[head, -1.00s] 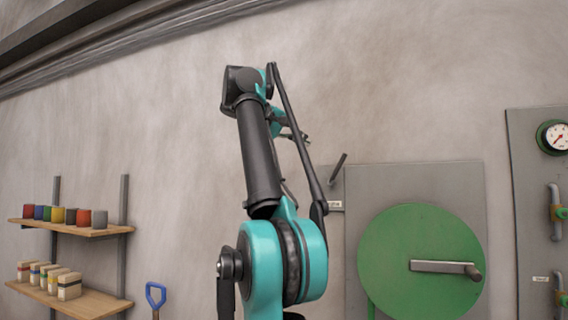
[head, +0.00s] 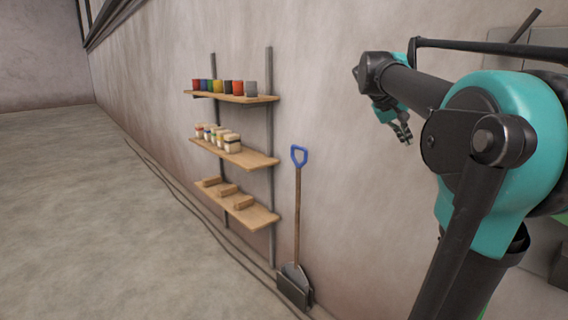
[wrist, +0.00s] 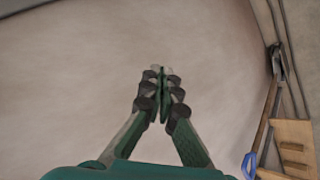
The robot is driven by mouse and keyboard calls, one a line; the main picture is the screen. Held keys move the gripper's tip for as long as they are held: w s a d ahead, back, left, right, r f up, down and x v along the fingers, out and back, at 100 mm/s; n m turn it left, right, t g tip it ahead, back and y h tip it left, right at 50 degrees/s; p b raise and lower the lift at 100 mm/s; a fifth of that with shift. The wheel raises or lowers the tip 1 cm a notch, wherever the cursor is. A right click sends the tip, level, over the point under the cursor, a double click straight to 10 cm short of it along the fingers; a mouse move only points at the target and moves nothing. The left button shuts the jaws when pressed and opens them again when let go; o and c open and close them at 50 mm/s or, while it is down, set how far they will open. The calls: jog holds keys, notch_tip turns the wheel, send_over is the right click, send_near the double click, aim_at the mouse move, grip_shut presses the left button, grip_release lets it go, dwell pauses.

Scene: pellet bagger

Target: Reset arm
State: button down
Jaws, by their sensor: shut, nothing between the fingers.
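My gripper (head: 402,133) hangs at the end of my teal and black arm, on the right of the head view. It is in the air in front of the bare wall. In the wrist view my gripper (wrist: 159,72) has its fingers together and holds nothing. Only plain wall shows beyond the fingertips there.
A shelf unit (head: 262,161) on the wall holds coloured pots (head: 217,87), pale containers (head: 232,143) and brown blocks (head: 227,190). A blue-handled shovel (head: 297,215) leans beside it. The floor (head: 80,220) at left is open. A cable runs along the wall's foot.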

jog(key=s+a+f+y, duration=0.1)
jog(key=s+a+f, duration=0.15)
jog(key=f, duration=0.45)
jog(key=s+a+f+y, duration=0.1)
jog(key=s+a+f, duration=0.15)
jog(key=f, duration=0.55)
jog(key=s+a+f+y, duration=0.2)
jog(key=a+f, duration=0.1)
jog(key=f, duration=0.4)
jog(key=s+a+f+y, duration=0.1)
jog(key=s+a+f, duration=0.2)
jog(key=s+f, duration=0.2)
jog(key=s+a+f+n+y, duration=0.1)
jog(key=s+a+f, duration=0.2)
jog(key=s+f, duration=0.2)
jog(key=s+a+f+y, duration=0.1)
jog(key=s+a+f, duration=0.2)
jog(key=f, duration=0.6)
jog(key=s, duration=0.2)
jog(key=shift+s+a+f+n+t+y, duration=0.15)
jog(key=shift+s+a+n+t+y, duration=0.15)
jog(key=shift+s+n, duration=0.1)
